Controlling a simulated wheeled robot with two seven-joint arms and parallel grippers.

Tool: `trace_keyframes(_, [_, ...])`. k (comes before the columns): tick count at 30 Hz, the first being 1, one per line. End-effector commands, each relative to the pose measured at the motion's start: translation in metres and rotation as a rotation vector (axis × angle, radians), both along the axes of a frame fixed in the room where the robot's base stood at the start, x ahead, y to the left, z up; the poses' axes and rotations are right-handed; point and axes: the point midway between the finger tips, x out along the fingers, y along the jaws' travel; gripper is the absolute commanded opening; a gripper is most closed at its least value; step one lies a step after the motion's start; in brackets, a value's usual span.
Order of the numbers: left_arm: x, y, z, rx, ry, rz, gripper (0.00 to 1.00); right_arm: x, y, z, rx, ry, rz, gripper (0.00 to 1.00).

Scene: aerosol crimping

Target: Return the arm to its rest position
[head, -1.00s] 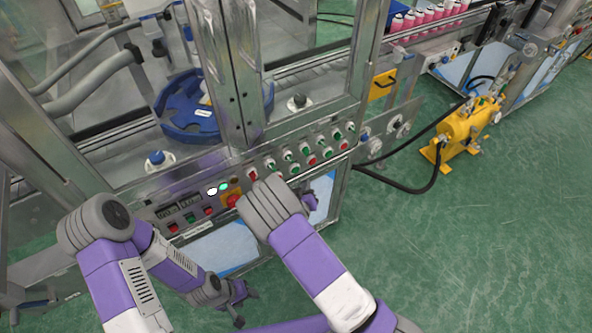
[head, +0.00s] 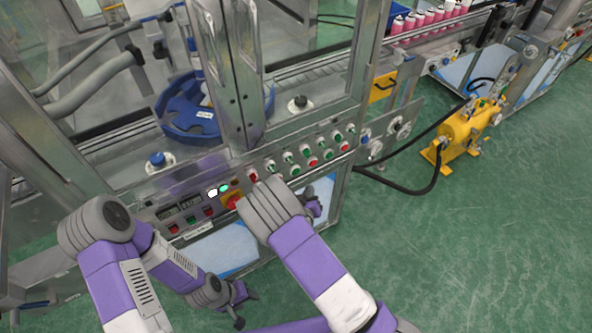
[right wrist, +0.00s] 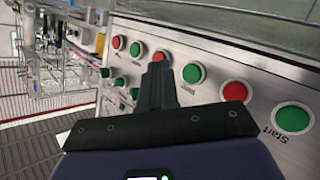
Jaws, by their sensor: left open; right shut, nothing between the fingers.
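My right arm, purple and grey, reaches over the control panel (head: 300,160) on the front of the machine. My right gripper (head: 315,207) is mostly hidden behind its own forearm in the head view. In the right wrist view my right gripper (right wrist: 157,85) shows as dark fingers shut together with nothing between them, in front of the panel's red and green buttons. Whether the fingertips touch the panel, I cannot tell. My left gripper (head: 245,307) is open and empty, low in front of the machine and above the green floor.
A red knob on a yellow plate (head: 231,200) sits on the panel just left of my right arm. A blue star wheel (head: 180,122) lies behind the metal frame. A yellow pump unit (head: 463,130) with a black hose stands at right.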

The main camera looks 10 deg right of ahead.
Motion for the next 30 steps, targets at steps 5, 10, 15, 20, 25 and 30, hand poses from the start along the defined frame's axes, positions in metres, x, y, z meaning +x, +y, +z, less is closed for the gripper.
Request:
trace_keyframes(5, [0.0, 0.0, 0.0, 0.0, 0.0, 0.0, 0.49, 0.0, 0.0, 0.0, 0.0, 0.0, 0.0, 0.0])
trace_keyframes(10, [0.0, 0.0, 0.0, 0.0, 0.0, 0.0, 0.49, -0.007, -0.006, -0.013, 0.028, 0.046, -0.013, 0.0])
trace_keyframes(15, [0.0, 0.0, 0.0, 0.0, 0.0, 0.0, 0.49, -0.057, -0.021, -0.078, 0.22, 0.308, -0.066, 0.0])
trace_keyframes(20, [0.0, 0.0, 0.0, 0.0, 0.0, 0.0, 0.49, -0.138, -0.006, -0.131, 0.515, 0.635, -0.109, 0.0])
trace_keyframes(25, [0.0, 0.0, 0.0, 0.0, 0.0, 0.0, 0.49, -0.209, 0.028, -0.138, 0.793, 0.901, -0.108, 0.0])
trace_keyframes(30, [0.0, 0.0, 0.0, 0.0, 0.0, 0.0, 0.49, -0.249, 0.051, -0.124, 0.951, 1.048, -0.075, 0.0])
